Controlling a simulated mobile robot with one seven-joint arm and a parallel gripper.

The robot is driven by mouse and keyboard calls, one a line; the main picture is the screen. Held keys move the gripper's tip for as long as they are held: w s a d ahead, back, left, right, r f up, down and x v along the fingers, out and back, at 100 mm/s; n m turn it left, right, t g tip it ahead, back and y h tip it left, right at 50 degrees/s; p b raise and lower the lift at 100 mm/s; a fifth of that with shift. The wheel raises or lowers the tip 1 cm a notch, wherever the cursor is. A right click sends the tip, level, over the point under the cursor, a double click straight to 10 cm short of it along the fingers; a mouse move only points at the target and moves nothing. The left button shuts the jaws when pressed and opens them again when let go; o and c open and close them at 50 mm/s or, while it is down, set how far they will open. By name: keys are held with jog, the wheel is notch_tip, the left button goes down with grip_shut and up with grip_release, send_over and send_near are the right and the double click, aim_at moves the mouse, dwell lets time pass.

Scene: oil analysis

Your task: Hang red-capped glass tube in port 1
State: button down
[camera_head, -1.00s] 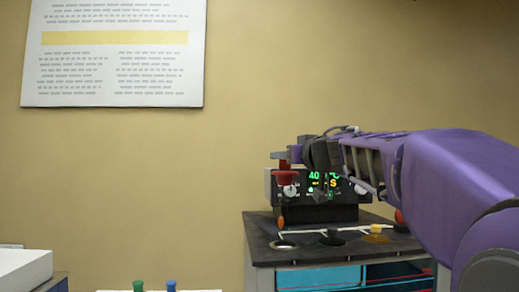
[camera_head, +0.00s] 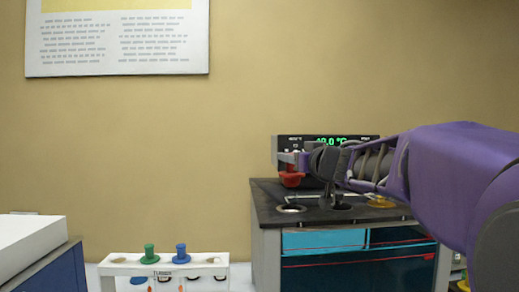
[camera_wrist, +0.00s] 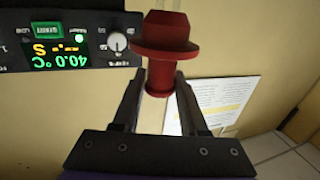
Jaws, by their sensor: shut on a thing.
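The red cap (camera_wrist: 165,35) of the tube sits between the fingers of my gripper (camera_wrist: 160,80), which is shut on it, in the wrist view. In the head view my gripper (camera_head: 298,160) holds the red cap (camera_head: 291,178) above the left round port (camera_head: 291,209) of the dark bath top (camera_head: 375,212). The cap is a little above the port's rim. The glass below the cap cannot be made out in either view. No port number is readable here. A dark middle port (camera_head: 335,204) lies to the right, partly behind my gripper.
A yellow cap (camera_head: 383,202) stands at the bath's right. The display unit (camera_head: 283,144) stands behind my gripper. A white rack (camera_head: 120,266) at lower left holds a green-capped tube (camera_head: 149,254) and a blue-capped tube (camera_head: 181,254). A white box (camera_head: 30,248) is at far left.

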aim_at(295, 190)
jog(key=shift+f+b, duration=2.1)
jog(key=shift+f, duration=1.35)
jog(key=shift+s+f, duration=0.1)
jog(key=shift+f, duration=0.4)
jog(key=shift+c, duration=1.8)
grip_release()
jog(key=shift+s, duration=0.1)
